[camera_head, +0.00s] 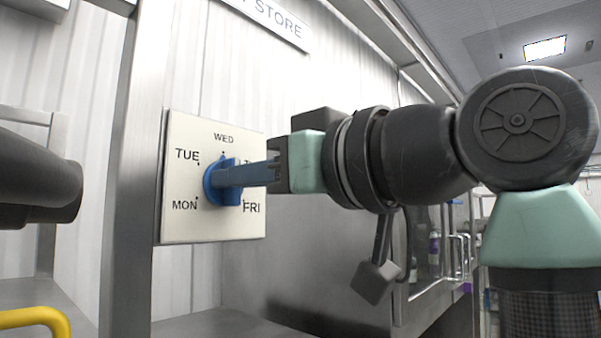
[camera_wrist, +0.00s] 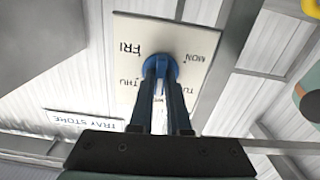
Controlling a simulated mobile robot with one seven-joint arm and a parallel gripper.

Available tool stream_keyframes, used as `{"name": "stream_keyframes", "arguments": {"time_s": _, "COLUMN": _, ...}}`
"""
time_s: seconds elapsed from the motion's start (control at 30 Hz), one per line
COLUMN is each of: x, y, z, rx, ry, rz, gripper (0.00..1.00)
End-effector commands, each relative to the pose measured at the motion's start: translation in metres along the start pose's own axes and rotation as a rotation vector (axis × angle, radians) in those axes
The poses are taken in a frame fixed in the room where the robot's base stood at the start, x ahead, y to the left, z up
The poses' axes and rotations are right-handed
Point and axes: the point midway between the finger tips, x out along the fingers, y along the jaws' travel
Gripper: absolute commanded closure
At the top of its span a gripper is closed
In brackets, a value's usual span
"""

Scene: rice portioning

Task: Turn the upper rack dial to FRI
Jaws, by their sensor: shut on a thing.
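The dial is a round blue knob (camera_head: 211,187) on a cream square plate (camera_head: 190,225) with black day labels MON, TUE, WED, part of THU, and FRI. The plate is upright on the rack. My gripper (camera_head: 228,178) reaches in from the right, its blue fingers shut on the knob's raised grip. In the wrist view the plate (camera_wrist: 205,45) appears upside down, and the two fingers of my gripper (camera_wrist: 162,75) lie either side of the grip of the knob (camera_wrist: 160,60). The fingers partly cover THU and WED.
A steel post (camera_head: 135,170) stands just left of the plate. A TRAY STORE sign (camera_wrist: 85,121) is on the ribbed wall above it. A steel surface (camera_head: 215,325) runs below. A yellow bar (camera_head: 35,317) is at lower left.

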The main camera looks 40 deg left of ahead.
Motion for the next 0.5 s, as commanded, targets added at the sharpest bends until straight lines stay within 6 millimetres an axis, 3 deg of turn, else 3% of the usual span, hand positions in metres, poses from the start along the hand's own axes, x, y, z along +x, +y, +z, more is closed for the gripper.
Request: {"name": "stream_keyframes", "arguments": {"time_s": 0.5, "x": 0.0007, "y": 0.0011, "z": 0.0017, "rx": 0.492, "ry": -0.005, "rz": -0.002, "gripper": 1.00}}
